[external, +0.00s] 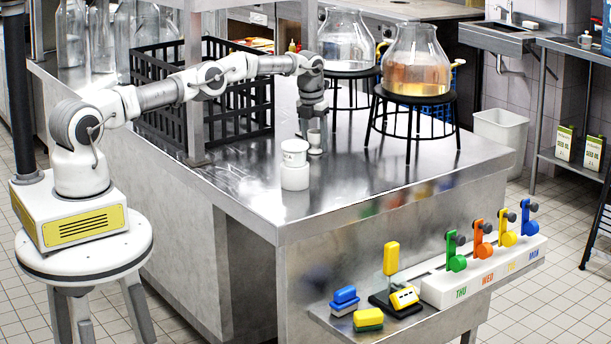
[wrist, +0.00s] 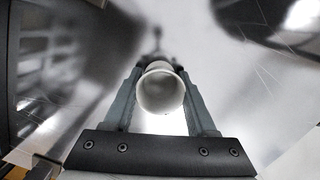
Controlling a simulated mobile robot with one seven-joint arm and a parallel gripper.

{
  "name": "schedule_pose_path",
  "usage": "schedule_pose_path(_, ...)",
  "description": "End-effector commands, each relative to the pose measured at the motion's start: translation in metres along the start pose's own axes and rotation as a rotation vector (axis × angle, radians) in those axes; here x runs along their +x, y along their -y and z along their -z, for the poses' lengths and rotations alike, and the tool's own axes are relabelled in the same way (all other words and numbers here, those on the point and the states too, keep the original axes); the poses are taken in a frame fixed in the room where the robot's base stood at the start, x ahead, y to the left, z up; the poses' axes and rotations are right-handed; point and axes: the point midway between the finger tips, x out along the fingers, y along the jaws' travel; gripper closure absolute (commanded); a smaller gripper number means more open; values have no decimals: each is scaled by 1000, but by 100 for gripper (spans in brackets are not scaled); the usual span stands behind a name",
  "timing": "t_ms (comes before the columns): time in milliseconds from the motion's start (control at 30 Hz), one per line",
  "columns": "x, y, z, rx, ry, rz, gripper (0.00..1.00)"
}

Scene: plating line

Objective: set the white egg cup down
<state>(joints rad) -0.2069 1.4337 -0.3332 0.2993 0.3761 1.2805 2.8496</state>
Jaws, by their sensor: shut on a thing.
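The white egg cup (wrist: 161,92) is between the two fingers of my gripper (wrist: 162,100) in the wrist view, its round open rim facing the camera. In the external view my gripper (external: 315,128) points down over the steel counter (external: 240,190), shut on the egg cup (external: 314,138). The cup looks upright and close to the counter top. I cannot tell whether its base touches the surface.
A white lidded tub (external: 295,165) stands just in front and left of my gripper. A black crate (external: 235,100) is behind left. Glass jars on black stools (external: 415,98) stand to the right.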

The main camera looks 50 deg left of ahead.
Motion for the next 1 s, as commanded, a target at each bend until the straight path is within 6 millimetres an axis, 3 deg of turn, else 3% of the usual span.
schedule_pose_path(267, 3, 0, 0, 0, 1, -1, 100)
schedule_pose_path(300, 4, 0, 0, 0, 1, -1, 41)
schedule_pose_path(467, 2, 0, 0, 0, 0, -1, 13)
schedule_pose_path(767, 1, 0, 0, 0, 0, -1, 13)
schedule_pose_path(1000, -17, 0, -1, 1, 2, 0, 13)
